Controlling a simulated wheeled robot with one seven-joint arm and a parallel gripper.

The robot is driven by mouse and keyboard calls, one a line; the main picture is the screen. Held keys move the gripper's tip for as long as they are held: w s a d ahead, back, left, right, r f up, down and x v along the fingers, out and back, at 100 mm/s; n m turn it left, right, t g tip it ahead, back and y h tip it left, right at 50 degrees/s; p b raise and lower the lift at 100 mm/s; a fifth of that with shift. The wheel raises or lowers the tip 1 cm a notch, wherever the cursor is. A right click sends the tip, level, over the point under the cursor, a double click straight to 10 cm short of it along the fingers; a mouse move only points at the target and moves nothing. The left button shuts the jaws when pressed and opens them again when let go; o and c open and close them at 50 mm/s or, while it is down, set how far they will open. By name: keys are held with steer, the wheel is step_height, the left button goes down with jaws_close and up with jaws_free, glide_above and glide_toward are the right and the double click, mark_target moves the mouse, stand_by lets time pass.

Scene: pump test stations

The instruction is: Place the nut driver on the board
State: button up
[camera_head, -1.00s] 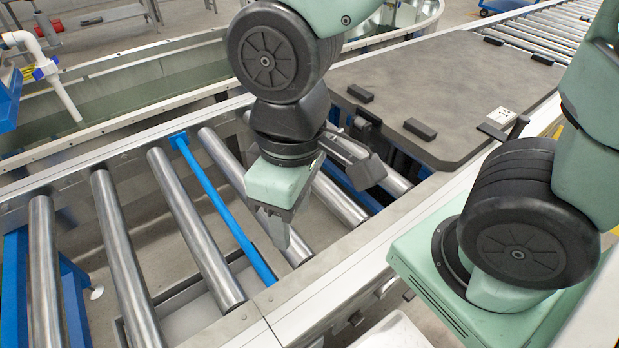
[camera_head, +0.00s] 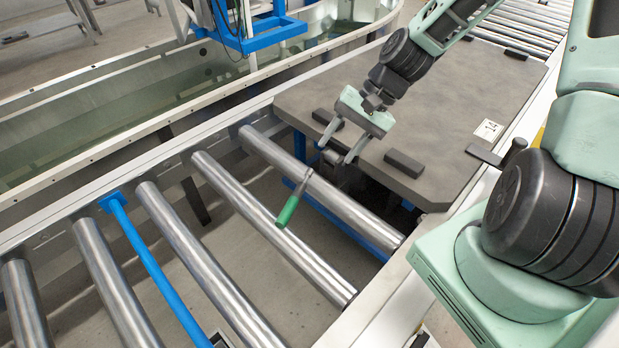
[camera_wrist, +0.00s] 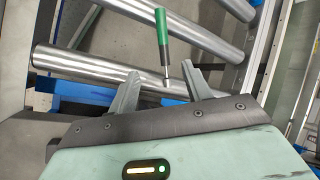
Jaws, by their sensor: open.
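The nut driver, with a green handle (camera_head: 288,211) and a thin metal shaft, is over the rollers just short of the board.
Steel rollers (camera_head: 222,205) with open gaps fill the near conveyor, with a blue crossbar (camera_head: 152,262) among them. Dark blocks (camera_head: 404,163) and a white label (camera_head: 489,129) are on the board. A water trough (camera_head: 130,105) runs behind. The board's middle is clear.

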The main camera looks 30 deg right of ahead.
mark_target(300, 192)
steer(key=shift+m+t, duration=0.3)
steer(key=shift+m, duration=0.2)
steer(key=b+x, duration=0.1)
steer(key=x, duration=0.4)
steer(key=w+d+b+x, duration=0.1)
steer(key=b+x, duration=0.1)
steer(key=x, duration=0.4)
steer(key=f+b+x, duration=0.1)
steer(key=x, duration=0.4)
steer(key=shift+w+d+f+b, duration=0.1)
steer(key=shift+w+d+b, duration=0.15)
steer(key=shift+b, duration=0.15)
jaws_close()
